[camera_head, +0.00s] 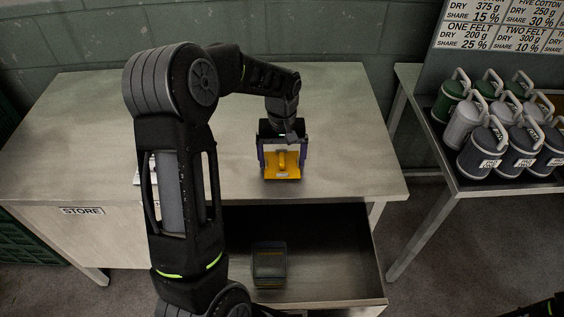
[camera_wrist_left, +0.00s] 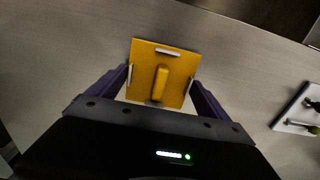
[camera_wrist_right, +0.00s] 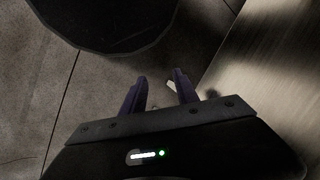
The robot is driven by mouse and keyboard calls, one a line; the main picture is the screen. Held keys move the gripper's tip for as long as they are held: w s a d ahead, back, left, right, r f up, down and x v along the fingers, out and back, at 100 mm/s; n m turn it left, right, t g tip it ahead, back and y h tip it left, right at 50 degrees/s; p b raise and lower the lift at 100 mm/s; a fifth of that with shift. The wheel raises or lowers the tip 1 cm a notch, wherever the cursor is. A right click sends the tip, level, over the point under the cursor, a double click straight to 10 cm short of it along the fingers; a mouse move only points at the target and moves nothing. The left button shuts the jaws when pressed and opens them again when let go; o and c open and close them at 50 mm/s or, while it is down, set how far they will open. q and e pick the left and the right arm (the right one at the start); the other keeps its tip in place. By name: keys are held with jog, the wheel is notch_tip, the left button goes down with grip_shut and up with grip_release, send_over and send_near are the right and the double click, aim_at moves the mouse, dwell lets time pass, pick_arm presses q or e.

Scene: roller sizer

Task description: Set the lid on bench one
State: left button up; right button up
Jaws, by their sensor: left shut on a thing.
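The lid (camera_head: 281,166) is a flat yellow square with a raised yellow handle bar. It shows from above in the left wrist view (camera_wrist_left: 161,84), with white clips along its edges. My left gripper (camera_head: 282,160) has its purple fingers against two opposite sides of the lid and is shut on it. The lid is over the top of the bench (camera_head: 345,150) labelled STORE; I cannot tell whether it touches the surface. My right gripper (camera_wrist_right: 159,78) is open and empty, over the floor beside a pale panel.
An open drawer (camera_head: 340,250) below the bench top holds a dark box (camera_head: 269,268). A small white tray (camera_wrist_left: 302,112) with dark green items lies on the bench. At right, a second bench (camera_head: 445,185) carries several handled canisters (camera_head: 482,152) under a sign (camera_head: 500,25).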

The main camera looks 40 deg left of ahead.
aim_at(282, 158)
pick_arm(q)
jog(key=shift+f, duration=0.1)
jog(key=o, duration=1.1)
notch_tip(282, 158, up, 12)
jog(key=shift+b, duration=0.45)
